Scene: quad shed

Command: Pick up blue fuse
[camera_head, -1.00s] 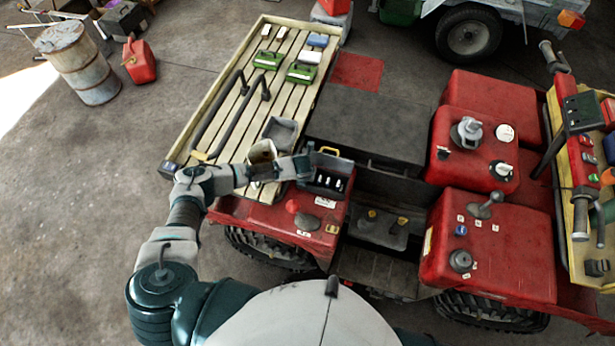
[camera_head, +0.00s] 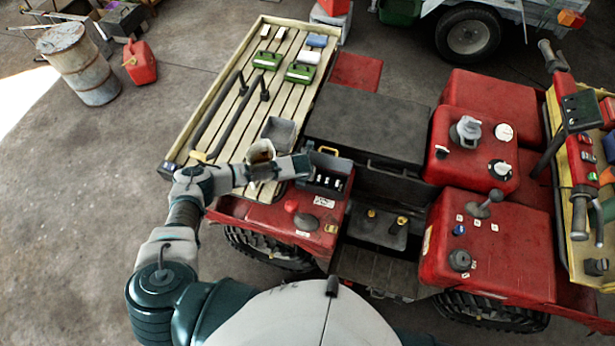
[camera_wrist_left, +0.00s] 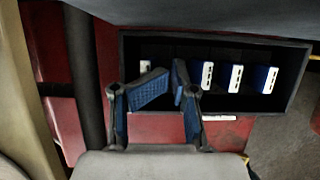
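The blue fuses stand in a dark open box (camera_wrist_left: 290,98) and show white faces in the left wrist view. A row of them (camera_wrist_left: 207,75), (camera_wrist_left: 235,78), (camera_wrist_left: 265,80) is right of my left gripper (camera_wrist_left: 172,80). Another white-faced piece (camera_wrist_left: 145,67) is partly hidden behind the left finger. The gripper's two blue-padded fingers lean toward each other over the box, their tips close together. No fuse is clearly seen between them. In the head view my left gripper reaches over the left edge of the fuse box (camera_head: 341,165). My right gripper is not in view.
The box sits on the red vehicle body (camera_head: 285,220). A dark upright bar (camera_wrist_left: 88,80) stands left of the gripper. A slatted rack (camera_head: 215,95) holds green items (camera_head: 300,73) and a grey tray (camera_head: 279,133). A black lidded case (camera_head: 370,125) lies behind the box.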

